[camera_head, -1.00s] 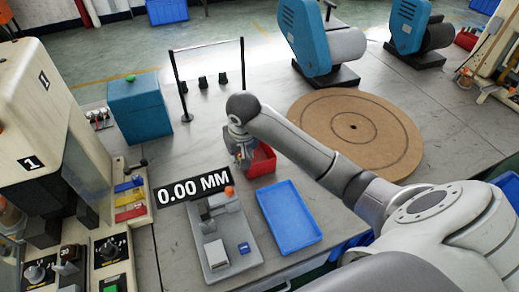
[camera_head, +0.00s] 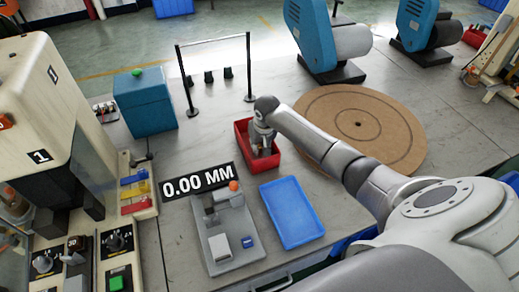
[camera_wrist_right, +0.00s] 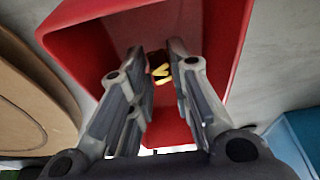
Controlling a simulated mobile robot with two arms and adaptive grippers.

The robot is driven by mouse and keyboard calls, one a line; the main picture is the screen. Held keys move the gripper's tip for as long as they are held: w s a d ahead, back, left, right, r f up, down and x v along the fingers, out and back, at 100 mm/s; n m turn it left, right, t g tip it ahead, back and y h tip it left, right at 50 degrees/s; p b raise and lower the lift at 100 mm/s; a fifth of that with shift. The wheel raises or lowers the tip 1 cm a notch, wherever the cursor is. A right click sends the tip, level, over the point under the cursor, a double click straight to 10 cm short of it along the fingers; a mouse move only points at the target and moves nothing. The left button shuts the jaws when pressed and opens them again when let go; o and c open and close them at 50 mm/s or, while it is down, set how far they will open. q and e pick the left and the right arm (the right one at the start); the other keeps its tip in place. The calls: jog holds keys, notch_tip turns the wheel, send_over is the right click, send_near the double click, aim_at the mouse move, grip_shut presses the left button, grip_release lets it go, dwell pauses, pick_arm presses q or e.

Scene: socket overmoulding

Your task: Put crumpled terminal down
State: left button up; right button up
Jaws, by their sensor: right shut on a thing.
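My right gripper (camera_head: 264,150) is at the red bin (camera_head: 242,136), pointing down into its opening. In the right wrist view the gripper's two fingers (camera_wrist_right: 161,68) reach into the red bin (camera_wrist_right: 85,38). They are shut on the crumpled terminal (camera_wrist_right: 160,72), a small yellow and dark piece between the fingertips. The terminal is too small and hidden to make out in the head view. The bin's wall and floor show around the fingers. My left gripper is not in view.
A blue tray (camera_head: 292,214) lies in front of the bin. A gauge stand (camera_head: 222,232) with a 0.00 MM display (camera_head: 197,181) is at the left. A round wooden disc (camera_head: 398,135) lies to the right. A press machine (camera_head: 40,120) stands at the far left.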

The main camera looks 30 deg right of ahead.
jog(key=shift+f, duration=1)
jog(key=shift+s+f, duration=0.1)
jog(key=shift+f, duration=0.05)
jog(key=o, duration=0.8)
jog(key=shift+c, duration=0.2)
jog(key=v, duration=1.2)
